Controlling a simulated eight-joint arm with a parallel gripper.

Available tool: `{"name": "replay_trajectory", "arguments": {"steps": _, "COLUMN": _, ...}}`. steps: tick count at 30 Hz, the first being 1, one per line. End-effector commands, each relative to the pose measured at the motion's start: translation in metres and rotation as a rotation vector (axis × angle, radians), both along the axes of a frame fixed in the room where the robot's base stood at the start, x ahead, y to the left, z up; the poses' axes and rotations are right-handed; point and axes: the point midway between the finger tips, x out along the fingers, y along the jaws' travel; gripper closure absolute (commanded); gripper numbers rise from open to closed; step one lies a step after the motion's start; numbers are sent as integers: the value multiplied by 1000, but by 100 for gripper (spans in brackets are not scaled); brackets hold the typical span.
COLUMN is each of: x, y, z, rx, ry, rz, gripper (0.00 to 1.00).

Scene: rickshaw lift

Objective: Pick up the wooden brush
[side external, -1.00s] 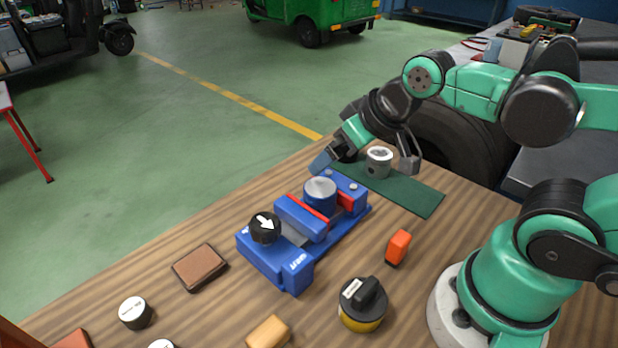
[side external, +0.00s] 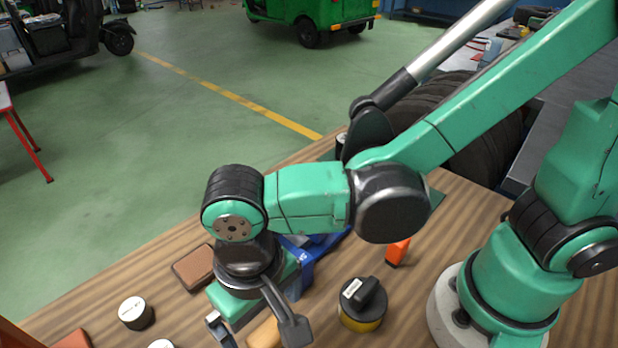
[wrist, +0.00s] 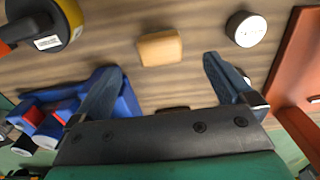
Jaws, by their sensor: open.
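A light tan wooden block, which looks like the wooden brush (side external: 263,333), lies on the wood-grain table at the bottom of the side view. It also shows in the wrist view (wrist: 160,48); no bristles can be seen. My gripper (side external: 258,334) points down over it, its fingers spread to either side of it in the side view. In the wrist view my gripper (wrist: 164,62) is open and empty, and the block appears just beyond and between the fingertips. The height left between the fingers and the block is hard to tell.
A yellow-and-black round tool (side external: 362,304) stands right of the gripper. A brown block (side external: 194,268) and a white-topped cylinder (side external: 135,312) lie left. A blue vise (side external: 322,246) is partly hidden behind my arm. An orange-brown panel (wrist: 296,55) edges the wrist view's right.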

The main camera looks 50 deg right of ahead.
Motion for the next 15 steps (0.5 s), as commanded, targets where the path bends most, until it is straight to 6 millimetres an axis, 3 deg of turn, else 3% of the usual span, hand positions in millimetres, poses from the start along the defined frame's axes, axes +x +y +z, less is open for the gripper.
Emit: {"name": "replay_trajectory", "arguments": {"steps": 15, "x": 0, "y": 1, "z": -49, "rx": 0, "ry": 0, "rz": -1, "gripper": 0}}
